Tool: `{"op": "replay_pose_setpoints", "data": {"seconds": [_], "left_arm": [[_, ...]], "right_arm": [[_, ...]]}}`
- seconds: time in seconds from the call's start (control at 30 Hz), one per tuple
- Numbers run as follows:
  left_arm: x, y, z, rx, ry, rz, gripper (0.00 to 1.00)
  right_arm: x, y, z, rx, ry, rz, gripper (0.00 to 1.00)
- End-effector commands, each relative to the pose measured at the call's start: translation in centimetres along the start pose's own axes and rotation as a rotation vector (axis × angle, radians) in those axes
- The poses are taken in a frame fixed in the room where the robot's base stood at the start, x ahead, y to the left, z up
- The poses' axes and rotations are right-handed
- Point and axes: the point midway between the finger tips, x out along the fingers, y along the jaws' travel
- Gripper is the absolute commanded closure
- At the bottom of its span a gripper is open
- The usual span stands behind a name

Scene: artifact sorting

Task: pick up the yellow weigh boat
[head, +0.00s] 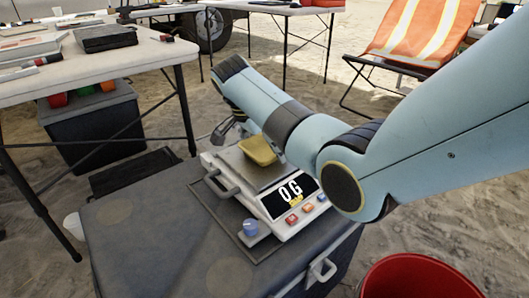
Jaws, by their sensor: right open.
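The yellow weigh boat (258,150) is a small shallow dish on the metal plate of the white scale (262,196). The scale's display reads "0 G". My right arm comes in from the right and reaches over the back of the scale. My right gripper (222,130) hangs just left of the weigh boat, near the plate's back left corner, and looks apart from the boat. It is open, and part of it is hidden behind my arm. My left gripper is not in view.
The scale stands on a grey case (150,235) with a metal latch on its front. A red bucket (420,275) is at the bottom right. A white table (110,60) with a black box (105,37) is at the upper left. An orange chair (425,30) stands behind my arm.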

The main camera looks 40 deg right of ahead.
Motion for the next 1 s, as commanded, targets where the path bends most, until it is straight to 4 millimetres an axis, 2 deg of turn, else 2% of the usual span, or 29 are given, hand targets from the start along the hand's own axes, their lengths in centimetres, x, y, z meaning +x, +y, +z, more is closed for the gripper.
{"op": "replay_pose_setpoints", "data": {"seconds": [0.67, 0.8, 1.0], "left_arm": [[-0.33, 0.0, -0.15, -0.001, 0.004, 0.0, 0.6], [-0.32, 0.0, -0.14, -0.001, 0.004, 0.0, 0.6], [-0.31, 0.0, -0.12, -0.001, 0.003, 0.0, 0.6]], "right_arm": [[0.49, 0.03, 0.22, 0.0, 0.0, 0.001, 0.0], [0.49, 0.03, 0.22, 0.0, 0.0, 0.001, 0.17], [0.5, 0.05, 0.23, -0.001, 0.0, 0.001, 0.19]]}}
